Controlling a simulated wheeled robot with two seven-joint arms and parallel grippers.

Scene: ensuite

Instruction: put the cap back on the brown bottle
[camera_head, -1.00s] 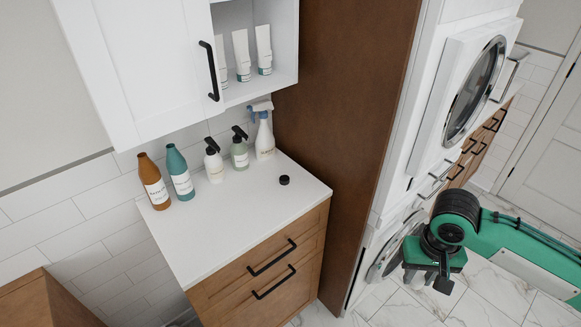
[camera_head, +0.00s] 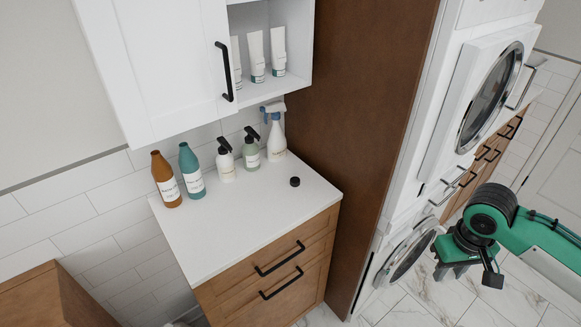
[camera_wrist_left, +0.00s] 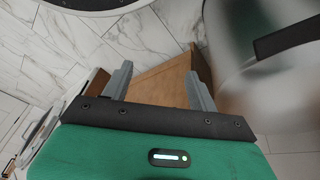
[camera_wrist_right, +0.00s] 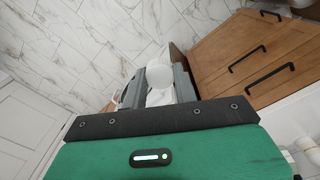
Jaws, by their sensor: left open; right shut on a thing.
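The brown bottle (camera_head: 167,182) stands upright at the left end of the white counter (camera_head: 240,218), with no cap on its neck. A small black cap (camera_head: 295,182) lies on the counter, right of the bottles. My right gripper (camera_head: 468,272) is low at the right, well away from the counter. In the right wrist view, its fingers (camera_wrist_right: 157,88) are shut on a white rounded object (camera_wrist_right: 159,75), whose kind I cannot tell. My left gripper (camera_wrist_left: 161,85) is open and empty in the left wrist view; the head view does not show it.
A teal bottle (camera_head: 191,172), two pump bottles (camera_head: 226,163) (camera_head: 250,152) and a spray bottle (camera_head: 276,140) stand along the wall. A white wall cabinet (camera_head: 165,65) hangs above. A tall brown panel (camera_head: 345,130) bounds the counter's right. The counter's front is clear.

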